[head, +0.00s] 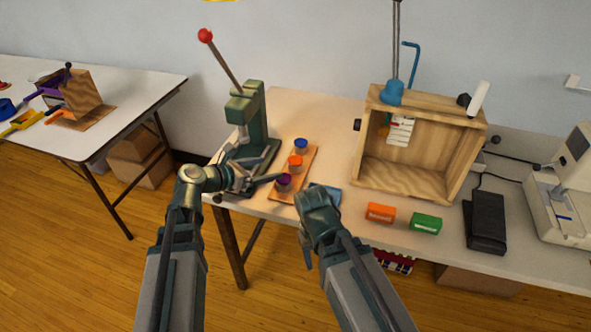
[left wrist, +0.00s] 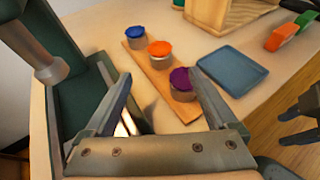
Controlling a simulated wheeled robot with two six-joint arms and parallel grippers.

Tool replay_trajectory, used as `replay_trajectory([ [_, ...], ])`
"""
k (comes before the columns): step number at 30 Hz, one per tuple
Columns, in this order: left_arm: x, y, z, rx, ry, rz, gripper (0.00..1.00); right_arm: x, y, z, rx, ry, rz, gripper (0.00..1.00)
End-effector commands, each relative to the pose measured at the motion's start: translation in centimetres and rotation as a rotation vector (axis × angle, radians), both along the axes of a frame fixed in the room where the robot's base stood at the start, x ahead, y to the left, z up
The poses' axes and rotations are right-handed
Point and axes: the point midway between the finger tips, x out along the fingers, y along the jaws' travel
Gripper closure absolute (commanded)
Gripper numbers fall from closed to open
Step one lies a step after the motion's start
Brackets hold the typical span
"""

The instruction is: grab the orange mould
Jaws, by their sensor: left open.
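The orange mould (head: 296,161), a short grey cylinder with an orange top, stands in the middle of a wooden strip (head: 277,196) on the table. It also shows in the left wrist view (left wrist: 160,50). A blue-topped mould (head: 301,145) stands behind it and a purple-topped one (head: 283,183) in front. My left gripper (left wrist: 158,76) is open and empty, its fingers pointing toward the strip. The orange mould appears beyond the gap between the fingertips, apart from them; the purple one is close to the right finger. My right gripper (left wrist: 288,126) is partly seen at the right edge; its jaw state is unclear.
A green press (head: 250,125) with a red-knobbed lever stands just left of the strip. A blue tray (left wrist: 232,70) lies right of it. Further right are a wooden box (head: 405,180), an orange block (head: 381,213), a green block (head: 426,223) and a dark pedal (head: 486,220).

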Motion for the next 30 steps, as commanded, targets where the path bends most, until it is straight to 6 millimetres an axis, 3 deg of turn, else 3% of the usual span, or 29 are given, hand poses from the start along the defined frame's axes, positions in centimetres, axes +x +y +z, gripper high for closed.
replay_trajectory([
  [7, 2.7, -2.9, -1.9, 0.001, 0.000, -0.004, 0.08, 0.0, 0.0, -1.9, 0.000, 0.000, 0.000, 0.50],
  [20, 3.6, -4.0, -2.4, 0.002, 0.000, -0.002, 0.08, 0.0, 0.0, -2.3, 0.000, 0.000, 0.000, 0.50],
  [30, 6.5, -7.2, -4.3, 0.003, 0.000, -0.004, 0.08, 0.0, 0.0, -4.2, 0.000, 0.000, 0.000, 0.50],
])
